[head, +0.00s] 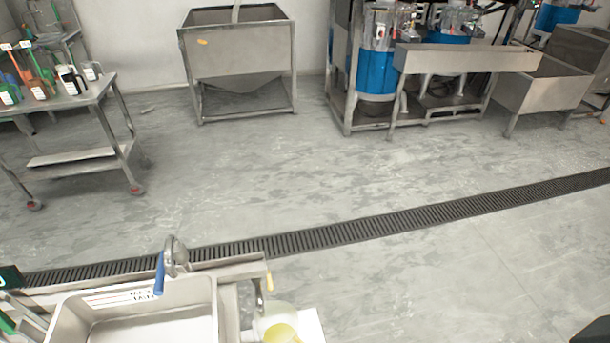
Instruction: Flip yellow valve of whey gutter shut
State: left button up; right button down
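A small yellow handle (269,281), which looks like the yellow valve, is at the right end of a narrow steel gutter (225,267) at the bottom of the head view. A short metal spout (258,293) hangs beside the handle. Below it is a whitish translucent container (268,321) with something yellow (281,333) in or on it. The handle is too small for me to tell whether the valve is open or shut. Neither gripper shows in this view.
A steel basin (190,318) and a blue-handled tap (160,274) are left of the valve. A floor drain (400,222) crosses behind. A wheeled cart (75,158), a steel hopper (240,62) and blue-tank machines (376,72) stand farther back.

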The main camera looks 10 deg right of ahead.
aim_at(268, 278)
jog(key=i+l+u, duration=0.4)
jog(key=l, duration=0.2)
jog(key=i+l+u, duration=0.2)
jog(key=l, duration=0.15)
jog(key=i+l+u, duration=0.2)
jog(key=l+u, duration=0.2)
jog(key=l, duration=0.25)
jog(key=i+l+u, duration=0.1)
jog(key=l+u, duration=0.3)
jog(key=l, duration=0.25)
jog(key=l+u, duration=0.4)
jog(key=l, duration=0.25)
jog(key=k+l+u, duration=0.1)
jog(key=l+u, duration=0.3)
jog(key=l, duration=0.3)
jog(key=k+l+u, duration=0.2)
jog(key=l+u, duration=0.2)
jog(key=l, duration=0.25)
